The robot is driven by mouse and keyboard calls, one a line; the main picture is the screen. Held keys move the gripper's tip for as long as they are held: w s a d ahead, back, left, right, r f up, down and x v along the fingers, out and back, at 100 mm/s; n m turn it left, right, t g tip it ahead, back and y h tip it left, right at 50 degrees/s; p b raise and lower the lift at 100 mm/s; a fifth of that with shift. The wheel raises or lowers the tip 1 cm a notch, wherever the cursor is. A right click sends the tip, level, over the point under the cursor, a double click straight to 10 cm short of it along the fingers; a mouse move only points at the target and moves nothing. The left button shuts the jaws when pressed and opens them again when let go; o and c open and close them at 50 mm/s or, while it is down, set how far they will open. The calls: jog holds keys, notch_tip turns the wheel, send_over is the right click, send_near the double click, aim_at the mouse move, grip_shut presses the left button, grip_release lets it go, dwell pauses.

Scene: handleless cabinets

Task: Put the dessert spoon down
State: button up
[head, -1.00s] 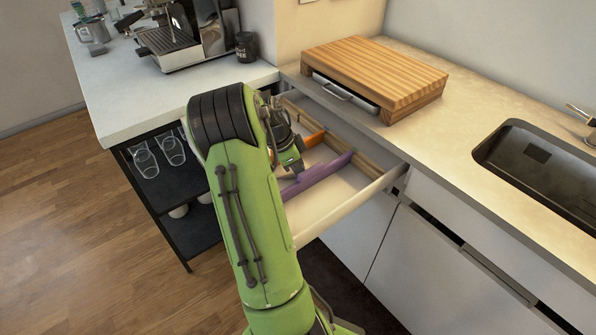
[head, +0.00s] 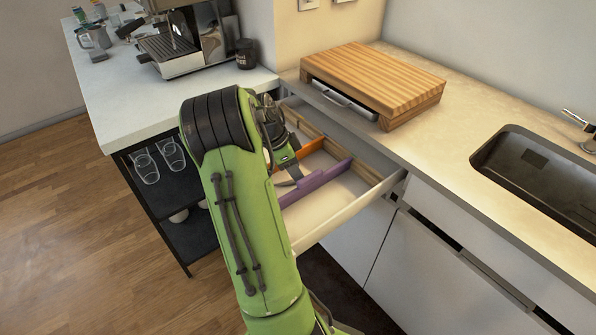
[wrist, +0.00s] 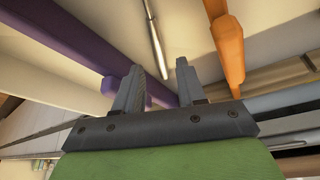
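The drawer (head: 345,212) is pulled out below the counter, with a purple divider (head: 318,182) and an orange divider (head: 312,146). A thin metallic piece, seemingly the dessert spoon (wrist: 156,42), lies on the pale drawer floor between the purple divider (wrist: 75,45) and the orange divider (wrist: 228,45) in the wrist view. My gripper (wrist: 158,72) points into this compartment. Its two fingers are apart with nothing between them, and the spoon lies beyond the tips. In the head view my gripper (head: 291,174) is over the drawer, partly behind my arm, and the spoon cannot be made out.
A wooden board (head: 375,78) on a stand sits on the counter behind the drawer. A sink (head: 540,175) is at right.

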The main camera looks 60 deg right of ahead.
aim_at(283, 182)
jog(key=p+v, duration=0.2)
jog(key=v, duration=0.6)
jog(key=w+a+r+n+t, duration=0.25)
jog(key=a+r+n, duration=0.3)
jog(key=a, duration=0.45)
jog(key=w+a+r+n+t, duration=0.2)
jog(key=a+r+n+t, duration=0.15)
jog(key=a+n, duration=0.5)
jog(key=s+a+n+t+y, duration=0.1)
jog(key=s+a+n, duration=0.3)
jog(key=a+n, duration=0.3)
jog(key=s+a+n+t+y, duration=0.1)
jog(key=s+a+n, duration=0.4)
jog(key=a, duration=0.7)
jog(key=shift+s+a+n+t+y, duration=0.3)
jog(key=shift+n+t+y, duration=0.15)
jog(key=shift+n, duration=0.45)
